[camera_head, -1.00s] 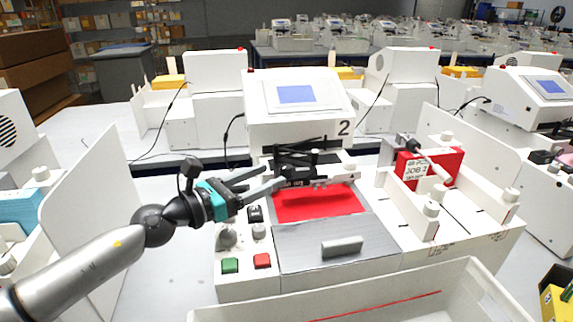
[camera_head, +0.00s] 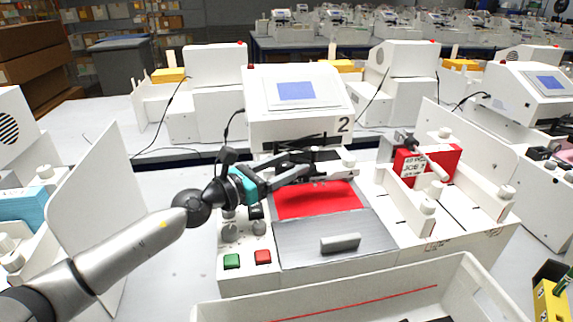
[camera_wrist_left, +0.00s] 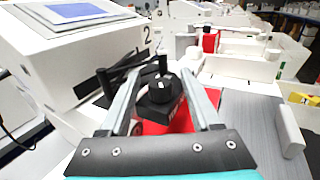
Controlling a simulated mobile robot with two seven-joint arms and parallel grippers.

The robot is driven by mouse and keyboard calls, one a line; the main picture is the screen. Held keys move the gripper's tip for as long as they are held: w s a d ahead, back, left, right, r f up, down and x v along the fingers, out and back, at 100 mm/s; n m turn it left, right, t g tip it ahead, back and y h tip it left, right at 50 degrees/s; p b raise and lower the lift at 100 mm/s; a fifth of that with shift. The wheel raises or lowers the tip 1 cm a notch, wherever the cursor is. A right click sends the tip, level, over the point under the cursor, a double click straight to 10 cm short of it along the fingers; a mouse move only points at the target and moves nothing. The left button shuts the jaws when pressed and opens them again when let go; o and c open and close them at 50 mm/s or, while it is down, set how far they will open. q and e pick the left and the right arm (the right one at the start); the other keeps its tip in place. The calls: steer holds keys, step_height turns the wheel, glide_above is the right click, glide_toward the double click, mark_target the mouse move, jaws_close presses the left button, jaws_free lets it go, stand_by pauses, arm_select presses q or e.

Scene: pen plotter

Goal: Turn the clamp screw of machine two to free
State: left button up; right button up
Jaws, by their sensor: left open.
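Machine two (camera_head: 300,128) stands in the middle of the head view, with a "2" beside its blue screen. A red sheet (camera_head: 320,204) lies on its bed. A black carriage spans the bed. In the left wrist view the round black knob of the clamp screw (camera_wrist_left: 163,88) with a white mark sits on this carriage. My left gripper (camera_head: 308,168) is open over the bed. In the left wrist view its fingers reach forward on either side of the knob; whether they touch it cannot be told. My right gripper is not in view.
Green (camera_head: 232,261) and red (camera_head: 263,257) buttons and dark knobs are on machine two's front left. A grey plate with a handle (camera_head: 341,243) lies before the bed. A white bin (camera_head: 462,268) stands in front. A red pack (camera_head: 442,160) is at the right.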

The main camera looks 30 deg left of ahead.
arm_select(q)
steer(key=shift+c, duration=0.2)
jaws_close()
stand_by(0.5)
